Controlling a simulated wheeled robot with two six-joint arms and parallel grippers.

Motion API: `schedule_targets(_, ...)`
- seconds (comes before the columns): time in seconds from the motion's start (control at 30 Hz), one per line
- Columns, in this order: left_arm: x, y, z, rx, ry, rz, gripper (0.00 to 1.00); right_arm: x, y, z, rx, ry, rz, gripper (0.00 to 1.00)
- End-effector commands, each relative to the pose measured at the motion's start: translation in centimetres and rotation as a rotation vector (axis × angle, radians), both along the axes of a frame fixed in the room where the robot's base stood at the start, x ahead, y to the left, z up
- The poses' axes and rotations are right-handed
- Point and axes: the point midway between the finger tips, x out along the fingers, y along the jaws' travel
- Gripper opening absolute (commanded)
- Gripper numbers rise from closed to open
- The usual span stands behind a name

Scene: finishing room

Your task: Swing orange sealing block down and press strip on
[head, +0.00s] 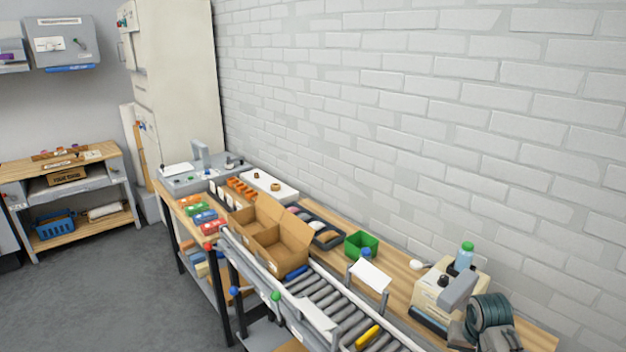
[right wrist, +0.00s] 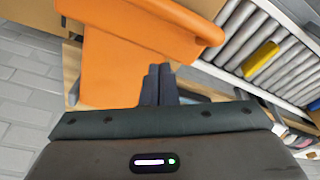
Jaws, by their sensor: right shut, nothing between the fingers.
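The orange sealing block (right wrist: 115,68) fills the upper left of the right wrist view, a broad flat plate with a rounded bar along its upper edge. My right gripper (right wrist: 160,70) is shut and empty, its dark fingers together just in front of the orange plate's right part. I cannot tell whether the fingertips touch it. No strip can be made out. Neither gripper shows in the head view, and I cannot pick out the orange block there.
A roller conveyor (head: 335,302) runs along the bench, with a yellow item (head: 367,337) on it; that item (right wrist: 260,58) also shows in the right wrist view. An open cardboard box (head: 262,247), a green bin (head: 361,244) and a beige machine (head: 446,292) crowd the bench. The grey floor at left is clear.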

Motion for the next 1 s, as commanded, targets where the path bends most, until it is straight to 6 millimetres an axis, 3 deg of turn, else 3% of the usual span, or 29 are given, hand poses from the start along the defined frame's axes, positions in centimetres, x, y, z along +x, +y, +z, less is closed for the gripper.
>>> schedule_targets(0.43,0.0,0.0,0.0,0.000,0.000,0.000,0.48,0.1,0.0,3.1,0.001,-0.003,0.001,0.00)
schedule_targets(1.0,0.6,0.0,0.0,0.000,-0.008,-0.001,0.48,0.0,0.0,3.4,0.000,-0.001,0.001,0.00)
